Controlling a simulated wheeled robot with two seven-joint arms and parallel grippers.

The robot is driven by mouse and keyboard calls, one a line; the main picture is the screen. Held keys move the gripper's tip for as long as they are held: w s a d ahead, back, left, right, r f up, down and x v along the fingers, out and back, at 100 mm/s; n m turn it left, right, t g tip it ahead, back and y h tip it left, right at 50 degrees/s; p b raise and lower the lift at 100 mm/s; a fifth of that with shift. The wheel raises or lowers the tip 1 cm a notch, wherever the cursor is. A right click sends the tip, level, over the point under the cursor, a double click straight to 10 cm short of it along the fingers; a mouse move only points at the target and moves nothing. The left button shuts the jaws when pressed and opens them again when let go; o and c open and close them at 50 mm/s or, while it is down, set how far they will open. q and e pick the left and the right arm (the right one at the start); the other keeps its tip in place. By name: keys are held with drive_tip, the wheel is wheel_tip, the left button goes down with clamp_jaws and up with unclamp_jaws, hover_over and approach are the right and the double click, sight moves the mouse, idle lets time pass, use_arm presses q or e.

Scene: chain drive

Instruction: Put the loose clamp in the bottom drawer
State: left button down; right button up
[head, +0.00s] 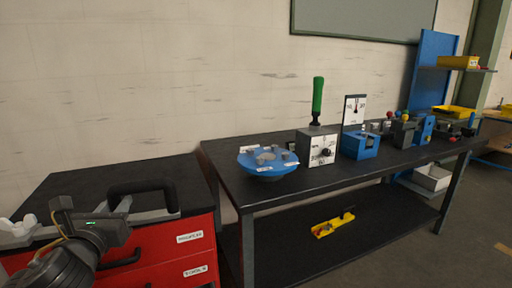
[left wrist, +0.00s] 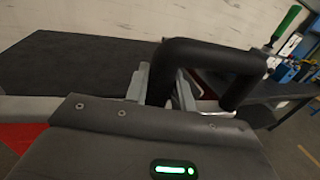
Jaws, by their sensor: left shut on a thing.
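A black C-shaped piece (head: 143,186), which looks like the clamp, stands with its arch up over the front edge of the red cabinet. It also shows large in the left wrist view (left wrist: 212,56). My left gripper (head: 138,212) is shut on one leg of it; the other leg hangs free to the right. The red drawer cabinet (head: 160,252) is below, its labelled fronts stacked and a dark handle (head: 120,259) showing. Both labels are too small to read surely. The lower part of the cabinet is cut off by the frame. My right gripper is not in view.
The cabinet's dark top (head: 85,183) is clear behind my gripper. The black workbench (head: 225,165) to the right carries a blue round fixture (head: 266,173), a grey box with a green lever (head: 317,95) and several other fixtures. A yellow item (head: 332,226) lies on its lower shelf.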

use_arm(q)
drive_tip(key=shift+f, duration=0.35)
drive_tip(key=s+d+f+m+g+h, duration=0.2)
drive_tip(key=s+d+f+m+h, duration=0.55)
drive_tip(key=f+h, duration=0.4)
drive_tip(key=shift+n+y, duration=0.25)
drive_tip(key=shift+y, duration=0.2)
drive_tip(key=shift+s+d+r+p, duration=0.2)
drive_tip(key=shift+r+p, duration=0.55)
drive_tip(key=shift+p, duration=1.35)
drive_tip(key=shift+s+d+r+p, duration=0.15)
drive_tip(key=shift+r+p, duration=0.65)
drive_tip(key=shift+p, duration=1.25)
drive_tip(key=shift+s+d+r+p, duration=0.15)
drive_tip(key=shift+r+p, duration=0.6)
drive_tip(key=shift+p, duration=1.35)
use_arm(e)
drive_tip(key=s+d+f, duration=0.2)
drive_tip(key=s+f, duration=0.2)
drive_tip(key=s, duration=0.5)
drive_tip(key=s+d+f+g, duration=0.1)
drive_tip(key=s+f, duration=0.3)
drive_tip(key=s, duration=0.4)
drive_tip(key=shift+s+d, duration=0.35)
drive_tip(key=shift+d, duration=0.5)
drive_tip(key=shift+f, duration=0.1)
